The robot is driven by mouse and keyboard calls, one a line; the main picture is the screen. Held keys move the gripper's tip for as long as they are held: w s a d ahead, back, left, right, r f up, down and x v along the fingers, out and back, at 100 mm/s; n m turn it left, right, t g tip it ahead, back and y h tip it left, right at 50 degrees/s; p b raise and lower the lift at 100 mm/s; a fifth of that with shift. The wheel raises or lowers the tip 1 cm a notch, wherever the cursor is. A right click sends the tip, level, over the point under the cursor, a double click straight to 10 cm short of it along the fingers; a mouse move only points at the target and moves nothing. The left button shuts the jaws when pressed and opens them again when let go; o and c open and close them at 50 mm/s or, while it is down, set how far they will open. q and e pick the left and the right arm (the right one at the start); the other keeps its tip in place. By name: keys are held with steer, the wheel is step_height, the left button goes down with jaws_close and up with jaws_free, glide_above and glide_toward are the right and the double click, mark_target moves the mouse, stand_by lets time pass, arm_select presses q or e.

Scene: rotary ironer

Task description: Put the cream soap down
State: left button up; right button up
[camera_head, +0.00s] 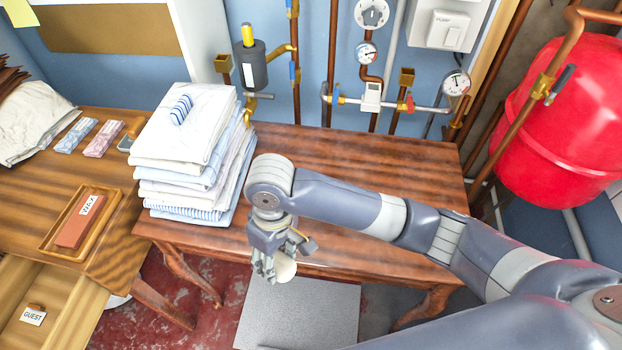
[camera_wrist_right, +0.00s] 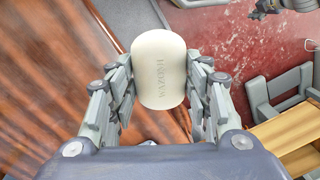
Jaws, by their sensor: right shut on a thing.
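The cream soap (camera_wrist_right: 160,70) is an oval bar with letters pressed into its face. My right gripper (camera_wrist_right: 161,85) is shut on it, with a finger on each side in the right wrist view. In the head view the soap (camera_head: 281,269) hangs under my right gripper (camera_head: 272,262), near the front edge of the wooden table (camera_head: 340,160). I cannot tell its exact height. My left gripper does not show clearly in the head view.
A tall stack of folded linen (camera_head: 195,160) stands on the table's left end. A wooden tray with a WAX block (camera_head: 82,222) and wrapped bars (camera_head: 104,138) lie on the left counter. An open drawer (camera_head: 50,300) holds a GUEST tag. The table's middle is clear.

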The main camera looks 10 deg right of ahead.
steer(key=shift+s+a+f+n, duration=0.1)
steer(key=shift+s+a+n, duration=0.1)
steer(key=shift+a, duration=0.25)
steer(key=shift+s+a+f+n, duration=0.1)
steer(key=shift+a+n, duration=0.1)
steer(key=shift+a, duration=0.2)
steer(key=shift+w+d, duration=0.1)
steer(key=shift+w, duration=0.05)
steer(key=p, duration=0.2)
glide_above(309, 229)
steer(key=shift+w+d+f, duration=0.1)
steer(key=shift+w+f, duration=0.05)
steer(key=shift+f, duration=0.65)
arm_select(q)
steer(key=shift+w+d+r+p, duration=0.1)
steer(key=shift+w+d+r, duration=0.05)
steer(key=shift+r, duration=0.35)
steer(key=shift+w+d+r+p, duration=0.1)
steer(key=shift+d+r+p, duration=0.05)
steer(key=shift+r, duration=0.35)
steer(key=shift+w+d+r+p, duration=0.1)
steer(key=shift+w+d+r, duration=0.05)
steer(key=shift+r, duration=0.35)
arm_select(e)
steer(key=shift+f, duration=1.8)
steer(key=shift+f, duration=0.1)
steer(key=o, duration=1.1)
